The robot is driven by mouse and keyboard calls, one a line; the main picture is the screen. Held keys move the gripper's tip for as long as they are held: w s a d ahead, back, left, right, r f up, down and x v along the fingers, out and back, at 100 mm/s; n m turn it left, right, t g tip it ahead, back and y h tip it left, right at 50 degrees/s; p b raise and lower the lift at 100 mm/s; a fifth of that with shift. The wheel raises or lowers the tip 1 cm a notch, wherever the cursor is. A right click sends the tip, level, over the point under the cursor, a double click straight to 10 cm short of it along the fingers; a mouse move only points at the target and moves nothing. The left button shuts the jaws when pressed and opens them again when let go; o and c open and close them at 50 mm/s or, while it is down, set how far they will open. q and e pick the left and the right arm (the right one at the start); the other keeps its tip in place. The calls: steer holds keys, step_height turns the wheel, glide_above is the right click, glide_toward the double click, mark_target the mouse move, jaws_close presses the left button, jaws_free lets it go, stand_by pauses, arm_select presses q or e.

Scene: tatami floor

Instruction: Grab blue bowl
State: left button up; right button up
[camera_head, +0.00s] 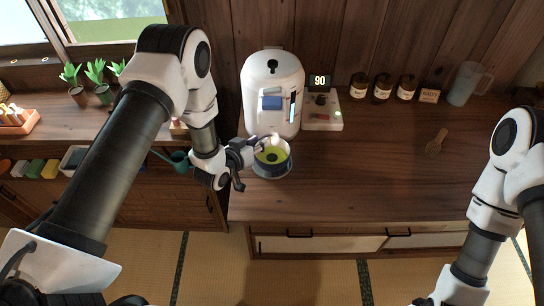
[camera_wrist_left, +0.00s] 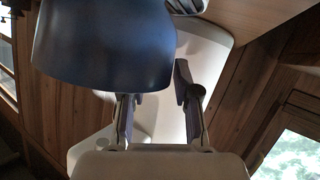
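The blue bowl (camera_head: 272,172) stands on the wooden counter in front of a white machine, with yellow-green contents inside. My left gripper (camera_head: 249,163) is at the bowl's left side, its fingers spread apart. In the left wrist view the bowl (camera_wrist_left: 105,45) is large and dark blue at the upper left. There the gripper (camera_wrist_left: 155,100) is open. One finger is partly hidden behind the bowl and the other is just right of its edge. I cannot tell whether either finger touches it. My right arm comes in at the right; its gripper is cut off below.
The white machine (camera_head: 272,85) stands right behind the bowl, beside a display reading 90 (camera_head: 320,81). A teal watering can (camera_head: 180,160) is at the left. The counter's middle is clear.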

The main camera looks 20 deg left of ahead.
arm_select(q)
steer(key=shift+s+r, duration=0.1)
steer(key=shift+s, duration=0.05)
jaws_close()
